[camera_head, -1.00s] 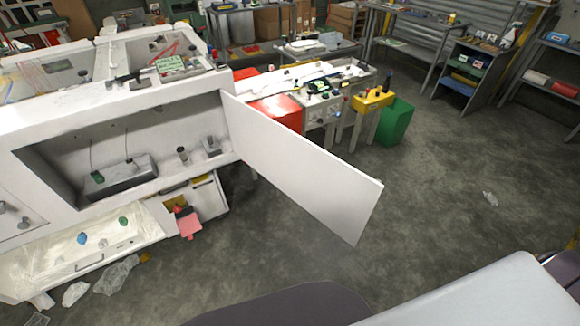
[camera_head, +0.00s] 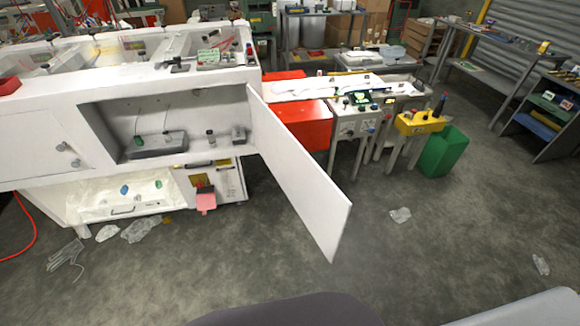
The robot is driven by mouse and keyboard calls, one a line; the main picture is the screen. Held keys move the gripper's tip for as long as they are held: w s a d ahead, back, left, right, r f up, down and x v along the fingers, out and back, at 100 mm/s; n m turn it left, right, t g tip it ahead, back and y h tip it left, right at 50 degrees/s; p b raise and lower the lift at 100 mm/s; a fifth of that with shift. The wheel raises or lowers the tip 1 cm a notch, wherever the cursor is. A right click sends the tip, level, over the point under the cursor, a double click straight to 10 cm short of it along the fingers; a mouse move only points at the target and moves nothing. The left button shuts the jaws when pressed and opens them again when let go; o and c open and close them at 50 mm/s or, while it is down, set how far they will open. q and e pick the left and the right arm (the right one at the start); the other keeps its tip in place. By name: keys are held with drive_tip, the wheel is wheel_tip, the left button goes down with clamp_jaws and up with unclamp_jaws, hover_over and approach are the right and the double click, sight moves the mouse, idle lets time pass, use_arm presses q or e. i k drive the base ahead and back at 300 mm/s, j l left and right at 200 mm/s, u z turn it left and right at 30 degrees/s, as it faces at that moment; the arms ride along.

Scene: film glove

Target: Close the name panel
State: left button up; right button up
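The name panel looks to be the white hinged door (camera_head: 298,172) of a white machine cabinet (camera_head: 60,104). It stands wide open, swung out toward me and to the right from the right edge of the cabinet opening. Inside the open compartment (camera_head: 185,118) are a grey box (camera_head: 158,145) with a green knob and small cylindrical fittings. A second white door (camera_head: 28,150) to the left, with two round knobs, is closed. Neither gripper is in view.
Right of the door stand a red unit (camera_head: 300,124), a control box (camera_head: 356,122), a yellow box (camera_head: 419,122) and a green bin (camera_head: 444,152). Clear plastic scraps (camera_head: 140,229) lie on the floor at left, and another scrap (camera_head: 400,215) lies right.

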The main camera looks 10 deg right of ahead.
sight(324, 208)
drive_tip(key=l+u, duration=0.2)
drive_tip(key=l, duration=0.35)
drive_tip(key=k+l+u, duration=0.15)
drive_tip(key=l, duration=0.35)
drive_tip(key=i+l+u, duration=0.15)
drive_tip(key=l, duration=0.25)
drive_tip(key=i+l+u, duration=0.2)
drive_tip(key=l, duration=0.15)
drive_tip(key=l+u, duration=0.15)
drive_tip(key=l, duration=0.25)
